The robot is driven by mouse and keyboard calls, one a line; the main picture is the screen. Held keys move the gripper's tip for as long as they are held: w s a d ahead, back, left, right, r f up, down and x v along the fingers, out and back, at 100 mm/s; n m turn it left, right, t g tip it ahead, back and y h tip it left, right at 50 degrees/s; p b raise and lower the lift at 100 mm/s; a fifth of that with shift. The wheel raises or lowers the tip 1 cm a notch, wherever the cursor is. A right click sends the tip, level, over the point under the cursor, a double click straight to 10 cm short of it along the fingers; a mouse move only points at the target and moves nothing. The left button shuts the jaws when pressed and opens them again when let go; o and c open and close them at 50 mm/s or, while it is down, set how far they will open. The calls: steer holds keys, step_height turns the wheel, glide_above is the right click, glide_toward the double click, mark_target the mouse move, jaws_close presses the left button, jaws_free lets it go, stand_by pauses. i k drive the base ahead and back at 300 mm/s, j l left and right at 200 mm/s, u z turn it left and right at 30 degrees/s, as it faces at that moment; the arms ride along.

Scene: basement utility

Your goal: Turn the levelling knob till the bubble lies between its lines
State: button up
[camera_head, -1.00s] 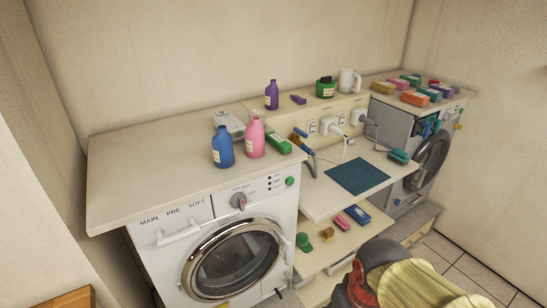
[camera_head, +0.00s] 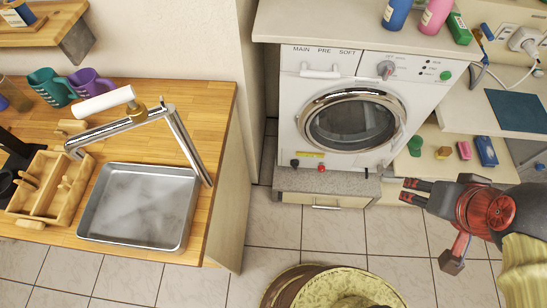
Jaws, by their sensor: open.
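The white washing machine (camera_head: 350,118) stands on a grey plinth (camera_head: 345,186). Low on its front are a small red knob (camera_head: 321,168) and a dark knob (camera_head: 294,163). A small yellow strip (camera_head: 311,154) sits just above them. I cannot tell which knob is the levelling one, and no bubble or lines can be made out at this size. My gripper (camera_head: 406,191) is open and empty. It points left, to the right of the red knob and apart from it, near the plinth's right end.
A wooden counter (camera_head: 215,105) with a metal basin (camera_head: 141,206) and jointed tap (camera_head: 140,115) stands at left. Shelves (camera_head: 440,140) with small items and a blue mat (camera_head: 519,111) are at right.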

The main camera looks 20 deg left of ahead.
mark_target(294, 162)
steer(key=u, duration=0.95)
steer(key=k+j, duration=0.15)
steer(key=k, duration=0.7)
